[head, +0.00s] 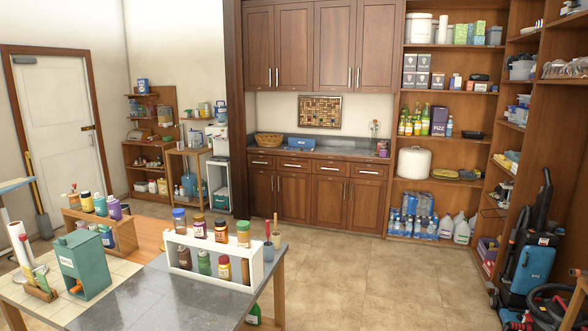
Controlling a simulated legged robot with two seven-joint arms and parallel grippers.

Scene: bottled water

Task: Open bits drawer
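A row of several shut wooden drawers (331,168) runs under the grey counter top in the dark brown cabinet against the back wall. Each drawer has a small handle, and cabinet doors (328,199) are closed below them. I cannot tell which drawer is the bits drawer, as any markings are too small to read. Neither of my grippers is in view.
A grey-topped table (135,301) with a white bottle rack (215,262) and a green box (82,265) stands in the near left. Open tiled floor (345,265) lies before the cabinet. Tall shelves (455,98) and a blue vacuum cleaner (531,265) are at the right.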

